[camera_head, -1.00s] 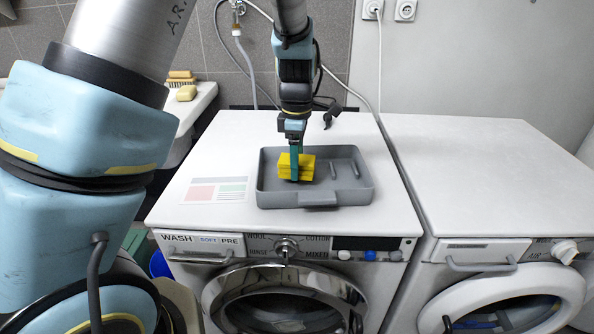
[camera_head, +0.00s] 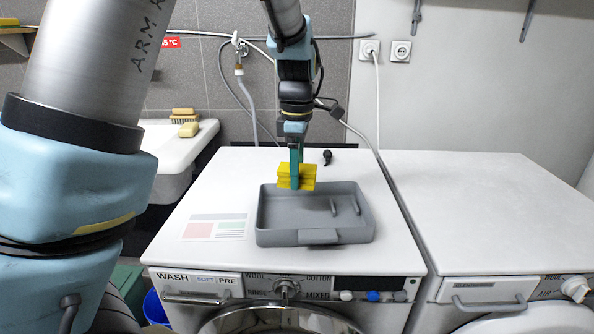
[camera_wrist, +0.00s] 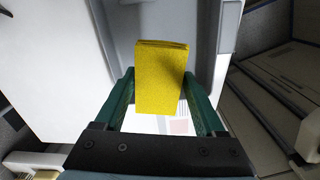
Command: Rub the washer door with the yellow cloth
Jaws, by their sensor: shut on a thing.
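The yellow cloth (camera_head: 309,178) is a folded block held between the fingers of my gripper (camera_head: 296,180), above the back left part of a grey tray. In the wrist view the cloth (camera_wrist: 160,78) sits between the two green fingers of my gripper (camera_wrist: 160,98). The washer (camera_head: 235,262) is the left machine, with a control panel on its front. Only the top of its round chrome-rimmed door (camera_head: 280,318) shows at the bottom edge of the head view; the rest is cut off.
The grey tray (camera_head: 280,238) stands on the washer top and holds small ridges. A printed card (camera_head: 215,228) lies left of it. A small dark object (camera_head: 327,157) lies behind. A second white machine (camera_head: 480,200) stands right. A sink (camera_head: 180,150) with soap is at back left.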

